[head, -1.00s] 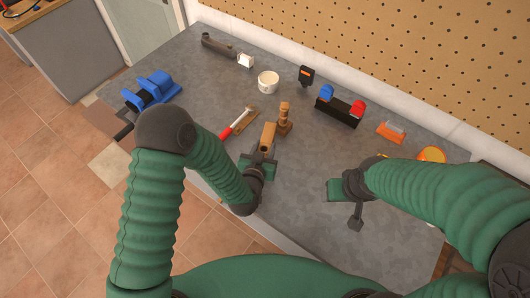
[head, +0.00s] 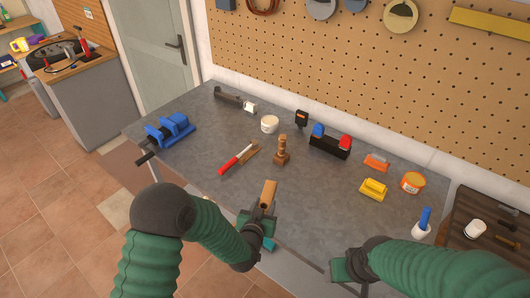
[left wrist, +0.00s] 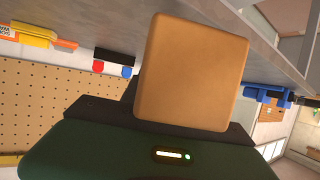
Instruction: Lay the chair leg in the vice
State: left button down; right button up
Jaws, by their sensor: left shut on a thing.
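My left gripper (head: 258,226) is shut on a brown wooden piece, which I take as the chair leg (head: 267,194). It sticks up and away from the jaws near the bench's front edge. In the left wrist view the chair leg (left wrist: 192,70) shows as a square-edged block across the jaws. The blue vice (head: 172,130) stands at the left end of the bench, well to the left of the chair leg and apart from it. It also shows at the right in the left wrist view (left wrist: 270,96). My right gripper (head: 343,270) is low at the front; its jaw opening is unclear.
On the grey bench (head: 215,125) lie a red-handled tool (head: 236,160) and a turned wooden piece (head: 282,150). The bench between vice and red-handled tool is clear.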

pick_arm(q)
jog(key=shift+w+a+f, duration=0.2)
jog(key=a+n+y, duration=0.1)
jog(key=s+a+f+n+y, duration=0.1)
jog(key=a+y, duration=0.1)
jog(key=shift+s+a+f+n, duration=0.1)
jog(key=shift+s+a+n, duration=0.05)
jog(key=shift+n, duration=0.25)
jog(key=s+a+n+g+y, duration=0.4)
jog(key=s+a+n+y, duration=0.6)
jog(key=s+a, duration=0.6)
jog(key=shift+g+y, duration=0.4)
jog(key=shift+y, duration=0.1)
jog(key=shift+r, duration=0.25)
